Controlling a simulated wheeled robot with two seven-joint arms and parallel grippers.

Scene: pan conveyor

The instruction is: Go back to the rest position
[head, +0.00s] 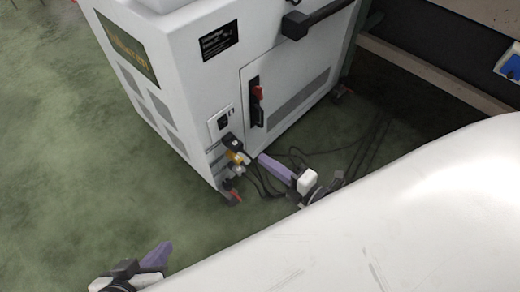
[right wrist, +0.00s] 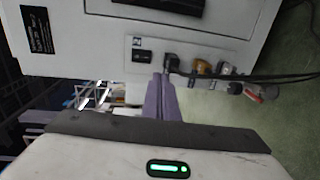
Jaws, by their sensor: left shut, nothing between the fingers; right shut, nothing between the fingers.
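My left gripper (head: 160,252) shows at the lower left of the head view, its purple fingers shut and empty above the green floor. My right gripper (head: 266,162) is near the middle of the head view, its purple fingers pointing at the lower corner of a white cabinet. In the right wrist view the right gripper's fingers (right wrist: 162,96) are together with nothing between them. They overlap the cabinet's plugs in the picture; I cannot tell the gap.
The green floor (head: 60,160) at left is clear.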

